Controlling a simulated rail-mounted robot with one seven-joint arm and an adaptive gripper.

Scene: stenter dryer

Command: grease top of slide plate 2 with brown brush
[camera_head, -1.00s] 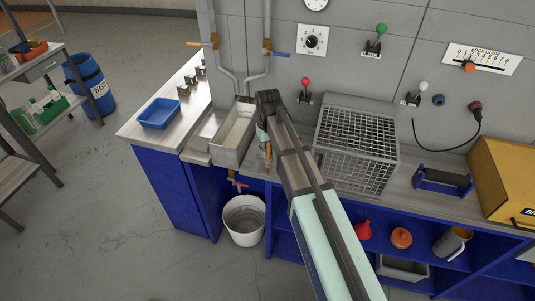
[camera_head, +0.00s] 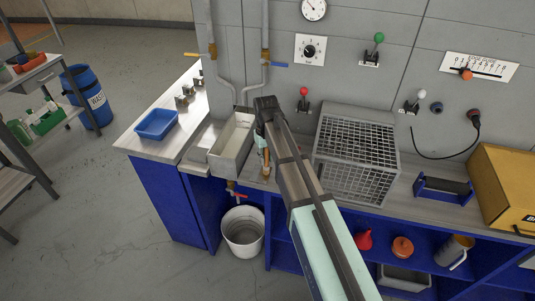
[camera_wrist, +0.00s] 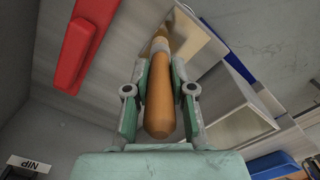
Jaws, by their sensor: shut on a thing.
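My gripper (camera_wrist: 160,95) is shut on the brown brush, around its wooden handle (camera_wrist: 158,108). The handle's rounded end points toward the wrist camera, and its far end, at the top of the wrist view, is too unclear to read. In the head view the brown brush (camera_head: 266,166) hangs below my arm, just right of the metal trough. Several small metal blocks (camera_head: 182,101) stand in a row on the left bench top. They may be the slide plates, but I can read no numbers on them.
The grey trough (camera_head: 224,159) lies left of my gripper, a wire-mesh cage (camera_head: 356,160) to the right. A blue tray (camera_head: 157,124) sits on the left bench. A red lever (camera_head: 304,98) is on the wall behind. A white bucket (camera_head: 243,229) stands below.

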